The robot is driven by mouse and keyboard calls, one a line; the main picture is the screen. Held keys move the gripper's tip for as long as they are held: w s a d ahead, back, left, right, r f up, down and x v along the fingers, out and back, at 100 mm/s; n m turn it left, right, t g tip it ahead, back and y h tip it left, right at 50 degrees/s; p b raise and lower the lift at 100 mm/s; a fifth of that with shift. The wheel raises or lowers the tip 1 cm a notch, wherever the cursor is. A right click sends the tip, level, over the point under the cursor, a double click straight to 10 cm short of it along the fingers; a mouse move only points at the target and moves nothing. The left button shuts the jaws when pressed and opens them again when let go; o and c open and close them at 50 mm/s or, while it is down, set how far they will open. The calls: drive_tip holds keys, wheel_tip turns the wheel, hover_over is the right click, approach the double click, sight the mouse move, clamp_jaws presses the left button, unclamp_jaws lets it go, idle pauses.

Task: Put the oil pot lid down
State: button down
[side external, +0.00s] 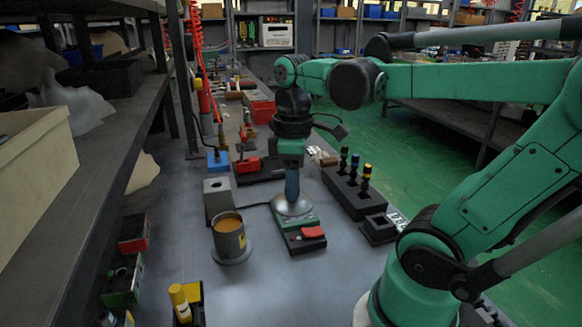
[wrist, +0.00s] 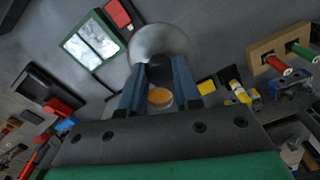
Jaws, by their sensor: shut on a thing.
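My gripper (side external: 292,183) points down with its blue fingers shut on the lid. The lid (side external: 293,206) is a shiny metal disc, seen below the fingers and also past the fingertips (wrist: 160,70) in the wrist view (wrist: 160,38). Its grip point is hidden between the fingers. I cannot tell whether the lid touches anything below it. The oil pot (side external: 230,241) is a grey metal cylinder on a wide foot, standing uncovered to the left of the lid. Its orange oil (side external: 228,225) shows, and it also appears between my fingers in the wrist view (wrist: 160,98).
A green and black block with a red part (side external: 303,238) is right by the lid. A dark rack with several capped pins (side external: 352,192) is to the right. A grey block (side external: 217,198) stands behind the pot, and yellow items (side external: 184,305) are in front. Shelving (side external: 90,215) lines the left.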

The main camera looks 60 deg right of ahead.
wheel_tip(320, 180, down, 12)
drive_tip(key=shift+r, duration=0.1)
idle(0.5)
drive_tip(key=c, duration=0.6)
unclamp_jaws()
drive_tip(key=shift+f, duration=0.2)
drive_tip(key=shift+r, duration=0.15)
